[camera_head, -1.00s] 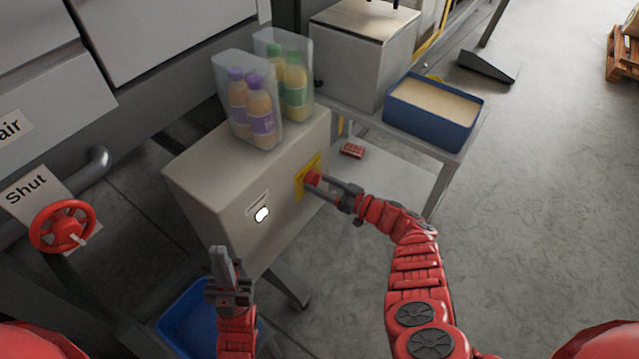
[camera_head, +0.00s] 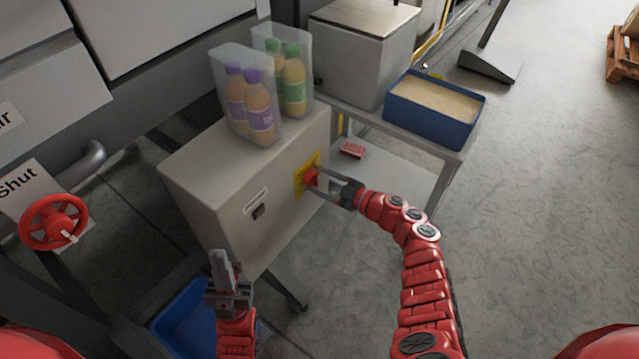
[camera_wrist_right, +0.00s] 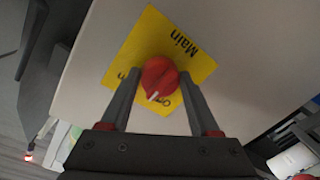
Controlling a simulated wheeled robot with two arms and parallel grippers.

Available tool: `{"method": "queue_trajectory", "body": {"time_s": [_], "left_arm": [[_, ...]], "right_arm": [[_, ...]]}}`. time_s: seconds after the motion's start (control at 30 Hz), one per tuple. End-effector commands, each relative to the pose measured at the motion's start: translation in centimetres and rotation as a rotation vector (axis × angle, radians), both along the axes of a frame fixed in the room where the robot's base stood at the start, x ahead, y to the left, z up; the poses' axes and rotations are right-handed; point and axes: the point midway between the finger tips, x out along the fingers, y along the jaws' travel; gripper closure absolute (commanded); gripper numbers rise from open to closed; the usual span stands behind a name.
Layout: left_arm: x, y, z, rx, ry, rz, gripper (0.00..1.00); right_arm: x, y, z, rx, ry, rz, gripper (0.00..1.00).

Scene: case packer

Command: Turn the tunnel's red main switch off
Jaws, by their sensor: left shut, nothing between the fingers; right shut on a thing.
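The red main switch (camera_head: 311,177) is a round knob on a yellow plate (camera_head: 300,186) on the front of a beige cabinet (camera_head: 235,200). In the right wrist view the red knob (camera_wrist_right: 158,74) sits on the yellow plate (camera_wrist_right: 195,65) marked "Main". Its white pointer line faces the lower side, beside a small, partly covered label I cannot read surely. My right gripper (camera_head: 318,179) is shut on the knob, one finger on each side. My left gripper (camera_head: 220,258) is shut and empty, in front of the cabinet's lower left.
Clear packs of purple-capped (camera_head: 247,98) and green-capped bottles (camera_head: 287,75) stand on top. A blue bin (camera_head: 185,325) is below. A red handwheel (camera_head: 53,222) is at left, a blue tray (camera_head: 432,117) behind right.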

Motion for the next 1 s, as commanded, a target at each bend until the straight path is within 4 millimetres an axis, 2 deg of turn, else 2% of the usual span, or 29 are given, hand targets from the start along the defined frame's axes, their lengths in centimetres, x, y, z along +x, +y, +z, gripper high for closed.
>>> {"method": "queue_trajectory", "body": {"time_s": [0.03,0.6,1.0], "left_arm": [[0.0,0.0,-0.6,0.000,0.000,0.000,1.00],[0.0,0.0,-4.4,0.000,0.000,0.000,1.00],[0.0,0.0,-6.2,0.000,0.000,0.000,1.00]], "right_arm": [[-0.2,0.1,-0.5,-0.028,-0.034,0.004,0.93],[-0.1,0.1,-0.2,-0.333,-0.457,0.004,0.93],[0.0,0.0,0.0,-0.461,-0.629,0.002,0.93]]}}
